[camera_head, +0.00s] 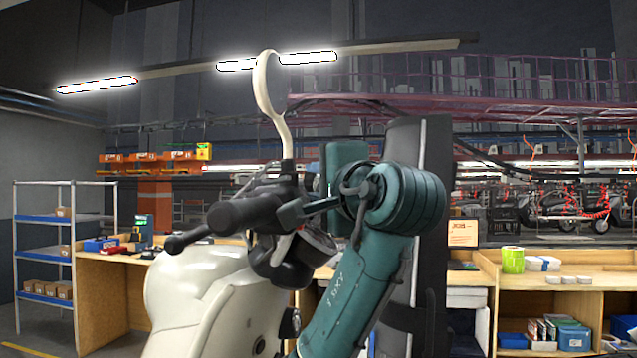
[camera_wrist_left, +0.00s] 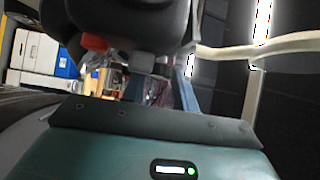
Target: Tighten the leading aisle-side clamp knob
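No clamp knob can be made out in either view. A cream scooter (camera_head: 205,295) with a black handlebar grip (camera_head: 240,212) and a cream-framed mirror (camera_head: 262,85) stands in front of me in the head view. My teal left arm rises at the centre. My left gripper (camera_head: 318,206) points left, close beside the handlebar; whether it touches is unclear, and its fingers are not seen clearly enough to judge their opening. In the left wrist view, a dark rounded part (camera_wrist_left: 130,20) with an orange piece (camera_wrist_left: 95,43) hangs close above my teal wrist housing. My right gripper is not in view.
A wooden workbench (camera_head: 120,262) and a shelf rack (camera_head: 45,222) with boxes stand at the left. Another bench (camera_head: 570,280) with a green roll (camera_head: 512,260) is at the right. More scooters (camera_head: 560,205) stand in the right background.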

